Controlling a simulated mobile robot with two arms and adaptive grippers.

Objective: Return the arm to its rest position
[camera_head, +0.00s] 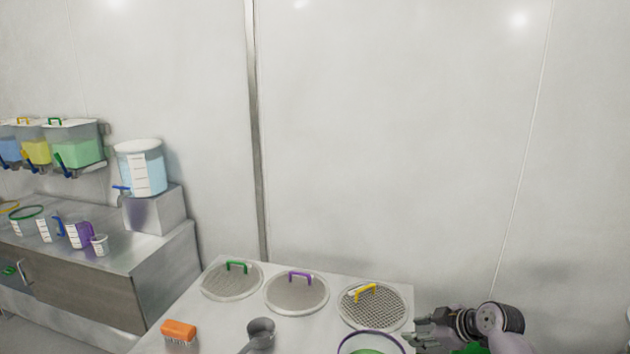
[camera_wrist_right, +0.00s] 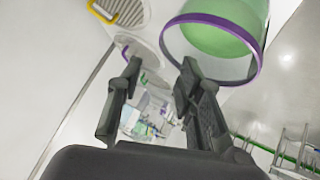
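My right gripper (camera_head: 424,334) is at the lower right in the head view, beside the right edge of the steel table (camera_head: 225,325). In the right wrist view its two dark fingers (camera_wrist_right: 160,72) stand apart with nothing between them. A purple-rimmed clear bowl with green contents (camera_head: 368,340) is just left of the gripper, cut off by the bottom edge. In the wrist view the bowl (camera_wrist_right: 222,38) shows beyond the right finger; I cannot tell the exact gap. My left gripper is not in view.
The table holds round sieves with green (camera_head: 232,282), purple (camera_head: 296,294) and yellow (camera_head: 372,306) handles, an orange brush (camera_head: 179,332) and a grey scoop (camera_head: 259,333). A counter (camera_head: 150,250) with cups and a dispenser (camera_head: 142,168) stands left. A bare wall (camera_head: 400,130) is behind.

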